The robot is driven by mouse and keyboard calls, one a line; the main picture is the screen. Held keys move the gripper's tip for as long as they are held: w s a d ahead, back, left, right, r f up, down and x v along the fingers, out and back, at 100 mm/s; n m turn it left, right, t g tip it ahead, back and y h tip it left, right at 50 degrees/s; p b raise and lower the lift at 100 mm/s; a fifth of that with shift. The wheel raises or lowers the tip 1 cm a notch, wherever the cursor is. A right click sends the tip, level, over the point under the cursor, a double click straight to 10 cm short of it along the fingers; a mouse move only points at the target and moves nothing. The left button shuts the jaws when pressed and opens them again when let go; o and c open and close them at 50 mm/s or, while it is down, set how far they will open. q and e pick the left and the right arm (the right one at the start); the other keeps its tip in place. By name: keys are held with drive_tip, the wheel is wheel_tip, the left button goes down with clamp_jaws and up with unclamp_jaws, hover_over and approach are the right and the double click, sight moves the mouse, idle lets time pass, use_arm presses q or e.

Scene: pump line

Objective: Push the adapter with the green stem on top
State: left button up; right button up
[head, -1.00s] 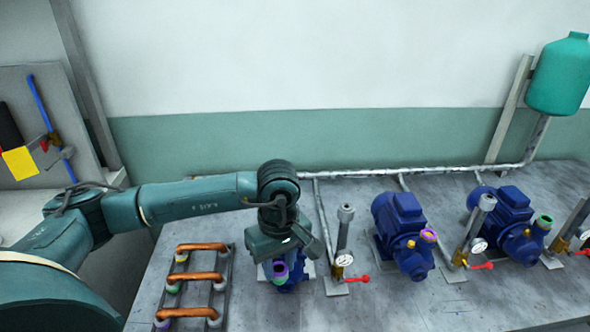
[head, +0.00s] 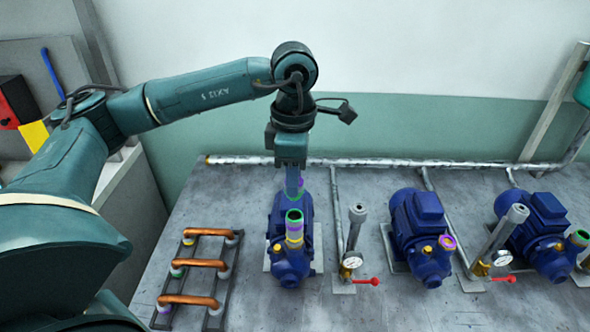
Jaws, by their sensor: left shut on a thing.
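An upright adapter-like piece (head: 294,228) stands at the front of the left blue pump (head: 290,262). My right gripper is out of view.
A rack of copper pipes (head: 201,266) stands at the left. A gauge (head: 351,261) with a red-handled valve is right of the left pump. Two more blue pumps, one with a purple-ringed port (head: 447,242), stand further right. A pipe runs along the wall.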

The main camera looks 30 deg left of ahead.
use_arm(q)
wheel_tip(320, 180, down, 3)
drive_tip(key=shift+f+b, duration=0.1)
drive_tip(key=shift+b, duration=0.65)
drive_tip(key=shift+f+b, duration=0.6)
drive_tip(key=shift+f, duration=0.25)
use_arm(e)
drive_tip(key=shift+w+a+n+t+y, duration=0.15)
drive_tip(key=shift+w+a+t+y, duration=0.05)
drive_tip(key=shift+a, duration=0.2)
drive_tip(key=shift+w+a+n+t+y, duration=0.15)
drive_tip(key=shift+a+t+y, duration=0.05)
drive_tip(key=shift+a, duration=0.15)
use_arm(q)
drive_tip(key=shift+b, duration=0.35)
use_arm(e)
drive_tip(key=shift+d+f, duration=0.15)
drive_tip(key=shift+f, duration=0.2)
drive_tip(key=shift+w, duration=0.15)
use_arm(q)
drive_tip(key=shift+f+b, duration=0.25)
drive_tip(key=shift+b, duration=0.05)
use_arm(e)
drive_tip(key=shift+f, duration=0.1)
use_arm(q)
drive_tip(key=shift+f+b, duration=0.45)
drive_tip(key=shift+b, duration=0.05)
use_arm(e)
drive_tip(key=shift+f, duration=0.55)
